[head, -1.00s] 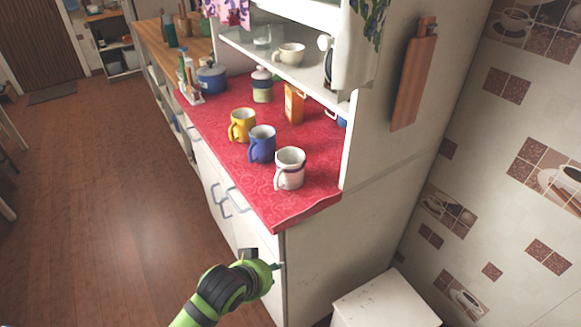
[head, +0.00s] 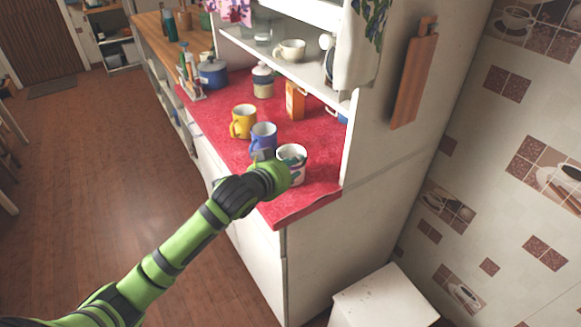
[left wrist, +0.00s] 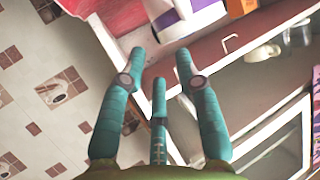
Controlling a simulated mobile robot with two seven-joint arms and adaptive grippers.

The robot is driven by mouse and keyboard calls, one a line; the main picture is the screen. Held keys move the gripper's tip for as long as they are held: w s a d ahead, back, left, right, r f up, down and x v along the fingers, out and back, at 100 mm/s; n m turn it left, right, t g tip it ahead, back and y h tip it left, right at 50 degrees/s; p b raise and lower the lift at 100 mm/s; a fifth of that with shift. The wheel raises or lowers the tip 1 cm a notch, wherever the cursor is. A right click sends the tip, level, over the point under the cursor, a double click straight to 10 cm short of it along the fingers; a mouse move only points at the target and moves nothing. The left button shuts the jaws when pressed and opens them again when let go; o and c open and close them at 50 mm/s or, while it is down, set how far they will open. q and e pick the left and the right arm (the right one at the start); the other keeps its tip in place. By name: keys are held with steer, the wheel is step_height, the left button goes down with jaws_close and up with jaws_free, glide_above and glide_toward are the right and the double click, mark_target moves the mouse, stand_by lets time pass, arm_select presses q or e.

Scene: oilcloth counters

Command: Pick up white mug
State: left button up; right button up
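The white mug (head: 296,173) stands near the front corner of the red counter. In the head view my left gripper (head: 277,160) is at the mug's near left side and hides part of it, including its handle. A fingertip overlaps the mug's mouth in that view; I cannot tell whether it touches. In the left wrist view the teal fingers (left wrist: 161,58) are spread, with nothing between them. A white surface with a purple band, apparently the mug (left wrist: 200,10), lies beyond the fingertips. My right gripper is not in view.
A blue mug (head: 264,136) stands close behind the white mug, with a yellow mug (head: 243,121) farther back. An orange box (head: 295,100) and a jar (head: 263,82) stand by the shelf. The cabinet's side panel (head: 370,130) bounds the counter on the right.

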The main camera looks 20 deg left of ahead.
arm_select(q)
steer(key=p+x, duration=0.1)
steer(key=x, duration=0.3)
steer(key=shift+w+a+f+p, duration=0.1)
steer(key=shift+w+p, duration=0.2)
steer(key=shift+w, duration=0.15)
jaws_close()
